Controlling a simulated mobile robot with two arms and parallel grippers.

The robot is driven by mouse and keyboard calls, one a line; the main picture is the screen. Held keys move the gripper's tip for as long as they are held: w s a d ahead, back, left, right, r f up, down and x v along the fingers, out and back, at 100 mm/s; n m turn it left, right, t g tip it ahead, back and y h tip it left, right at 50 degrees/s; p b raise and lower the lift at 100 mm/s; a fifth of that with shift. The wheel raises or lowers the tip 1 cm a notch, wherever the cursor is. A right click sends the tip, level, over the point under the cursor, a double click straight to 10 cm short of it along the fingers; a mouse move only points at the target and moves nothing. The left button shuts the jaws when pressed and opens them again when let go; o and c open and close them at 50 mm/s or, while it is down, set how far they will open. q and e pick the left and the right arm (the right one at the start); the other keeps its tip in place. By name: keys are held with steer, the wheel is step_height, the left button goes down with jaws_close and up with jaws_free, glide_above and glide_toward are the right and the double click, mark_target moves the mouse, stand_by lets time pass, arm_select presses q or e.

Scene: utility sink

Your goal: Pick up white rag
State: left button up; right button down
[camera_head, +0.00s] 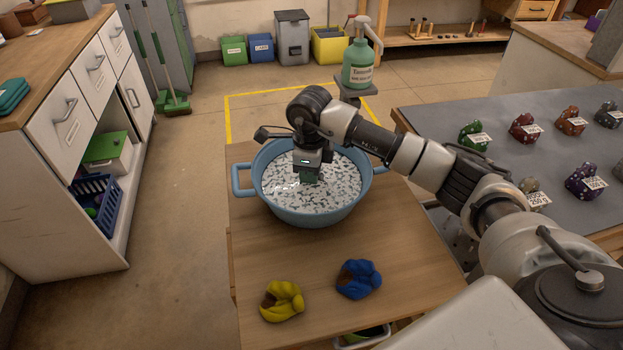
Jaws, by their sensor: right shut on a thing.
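A blue two-handled basin (241,178) stands on the wooden table, filled with a white, grey-flecked surface. My right arm comes in from the right, and its gripper (309,180) points down into the middle of the basin. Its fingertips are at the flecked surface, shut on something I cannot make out. A small dark teal patch shows at the tips. No white rag can be told apart from the white contents. My left gripper is out of view.
A grey table (500,120) with several labelled bags is at right. A green spray bottle (358,66) stands behind the basin.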

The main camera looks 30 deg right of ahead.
steer(key=shift+r, duration=0.45)
steer(key=r, duration=0.3)
steer(key=shift+s+d+r, duration=0.3)
steer(key=shift+s+r, duration=0.05)
steer(key=s+d+r+p, duration=0.1)
steer(key=s+d+r, duration=0.4)
steer(key=s+r, duration=0.4)
steer(key=shift+s+d+r, duration=0.15)
steer(key=shift+d+r, duration=0.05)
steer(key=shift+r, duration=0.05)
stand_by(1.4)
